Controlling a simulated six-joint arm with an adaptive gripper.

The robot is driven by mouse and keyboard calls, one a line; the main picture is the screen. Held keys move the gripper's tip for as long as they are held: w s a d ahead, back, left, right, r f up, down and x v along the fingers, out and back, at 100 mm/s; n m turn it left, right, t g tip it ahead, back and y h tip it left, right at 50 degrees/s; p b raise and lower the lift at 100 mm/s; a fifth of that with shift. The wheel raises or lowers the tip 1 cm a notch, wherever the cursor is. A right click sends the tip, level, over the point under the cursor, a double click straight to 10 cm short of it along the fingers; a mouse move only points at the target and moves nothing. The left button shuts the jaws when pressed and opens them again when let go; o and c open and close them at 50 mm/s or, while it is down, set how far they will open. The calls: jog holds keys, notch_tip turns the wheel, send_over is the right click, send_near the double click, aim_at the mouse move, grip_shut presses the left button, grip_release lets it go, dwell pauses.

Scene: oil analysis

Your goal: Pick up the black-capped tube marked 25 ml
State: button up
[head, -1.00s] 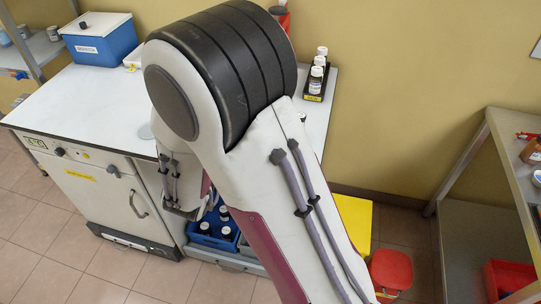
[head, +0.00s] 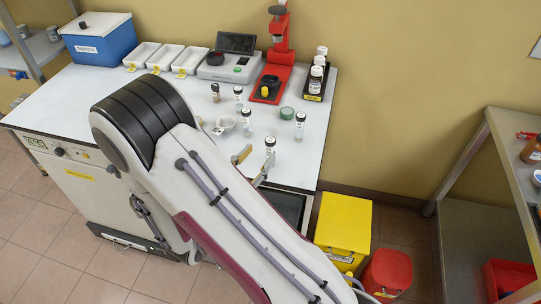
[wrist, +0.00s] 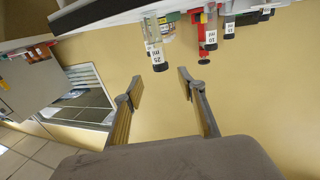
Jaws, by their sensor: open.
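The black-capped tube marked 25 ml (wrist: 155,48) shows upside down in the wrist view, the nearest of the tubes, its label readable. It appears to be the upright tube (head: 270,147) near the bench's front right edge in the head view. My gripper (wrist: 160,79) is open and empty. Its two fingers point towards the tube, with the dark cap seen between and just beyond the fingertips. In the head view my gripper (head: 259,155) is at the front of the bench, close to that tube; the exact gap cannot be told.
Tubes marked 10 ml (wrist: 210,38) and 15 ml (wrist: 228,28) stand farther back. A white dish (head: 224,123), a green-grey round lid (head: 287,113), a red stand (head: 269,86) and a rack of bottles (head: 314,97) share the bench. A yellow bin (head: 343,222) stands on the floor.

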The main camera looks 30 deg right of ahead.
aim_at(268, 145)
jog(key=shift+d, duration=0.1)
jog(key=shift+x, duration=1.2)
jog(key=shift+x, duration=2.6)
jog(key=shift+w+f, duration=0.1)
jog(key=shift+c, duration=0.3)
jog(key=c, duration=1)
